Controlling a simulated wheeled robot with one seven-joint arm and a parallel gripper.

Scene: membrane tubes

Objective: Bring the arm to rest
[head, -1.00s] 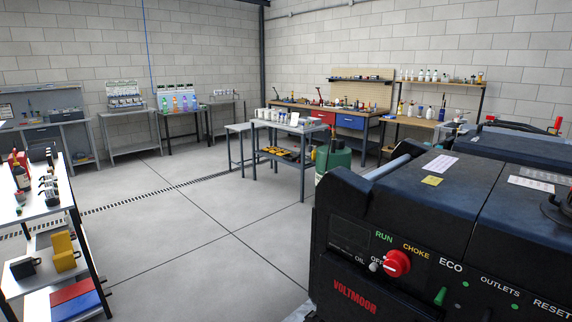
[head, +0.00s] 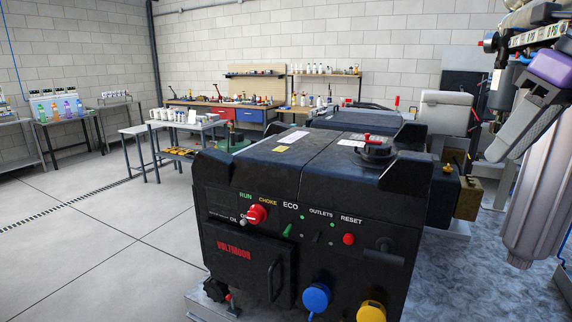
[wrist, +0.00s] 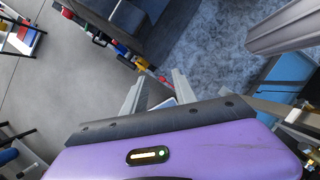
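My gripper (wrist: 157,82) shows in the wrist view with its purple body at the bottom. Its two grey fingers stand apart, with nothing seen held between them. In the head view my gripper (head: 508,143) is at the upper right, purple and grey, with its fingers pointing down and left. It is seen from the side there, in front of a pale ribbed upright tube (head: 537,205). The tube also shows at the upper right of the wrist view (wrist: 290,32). I cannot tell whether gripper and tube touch.
A black generator (head: 305,215) fills the middle of the head view, with a red knob and blue and yellow outlets. Behind it are a small grey table (head: 150,133) and a workbench (head: 205,108). Open floor (head: 90,215) lies to the left.

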